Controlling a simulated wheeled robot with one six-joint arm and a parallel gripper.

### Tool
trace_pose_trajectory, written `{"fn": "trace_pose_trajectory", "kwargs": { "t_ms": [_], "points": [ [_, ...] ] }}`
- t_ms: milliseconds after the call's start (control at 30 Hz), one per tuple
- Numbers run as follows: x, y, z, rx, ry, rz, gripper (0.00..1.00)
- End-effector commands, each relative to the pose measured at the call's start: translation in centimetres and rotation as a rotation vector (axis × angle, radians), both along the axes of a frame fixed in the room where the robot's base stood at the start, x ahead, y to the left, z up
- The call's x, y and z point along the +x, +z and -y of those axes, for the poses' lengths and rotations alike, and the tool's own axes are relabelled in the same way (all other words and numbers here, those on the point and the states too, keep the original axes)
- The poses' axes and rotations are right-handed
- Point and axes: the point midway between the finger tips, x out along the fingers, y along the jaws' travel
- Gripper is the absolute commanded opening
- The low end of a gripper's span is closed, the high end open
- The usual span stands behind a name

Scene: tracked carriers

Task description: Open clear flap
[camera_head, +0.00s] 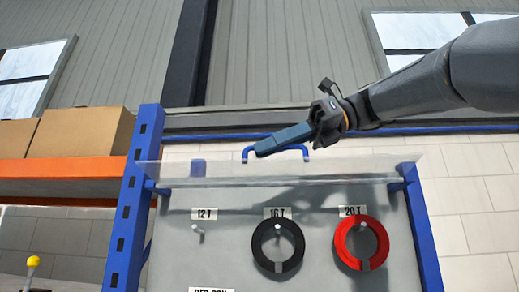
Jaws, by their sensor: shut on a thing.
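The clear flap (330,171) shows as a pale see-through band across the top of the grey board, between two blue posts. A blue bar handle (305,151) stands at its upper edge. My gripper (262,149) reaches in from the upper right and is shut on the handle, covering most of its bar. The flap's exact tilt is hard to tell from this low view.
The grey board (225,262) bears pegs labelled 12 T, 16 T and 20 T. A black ring (262,262) hangs under 16 T and a red ring (343,258) under 20 T; the 12 T peg (198,230) is bare. Cardboard boxes (82,138) sit on an orange shelf at left.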

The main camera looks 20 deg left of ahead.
Motion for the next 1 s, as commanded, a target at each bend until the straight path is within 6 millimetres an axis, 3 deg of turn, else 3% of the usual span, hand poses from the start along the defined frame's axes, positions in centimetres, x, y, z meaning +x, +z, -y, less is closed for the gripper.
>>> {"fn": "trace_pose_trajectory", "kwargs": {
  "t_ms": [567, 600, 1000],
  "points": [
    [0.9, 0.2, 0.8, -0.005, -0.023, -0.028, 0.00],
    [0.9, 0.2, 0.7, -0.005, -0.023, -0.028, 0.16],
    [1.0, 0.5, 1.3, -0.005, -0.020, -0.026, 0.17]
  ]
}}
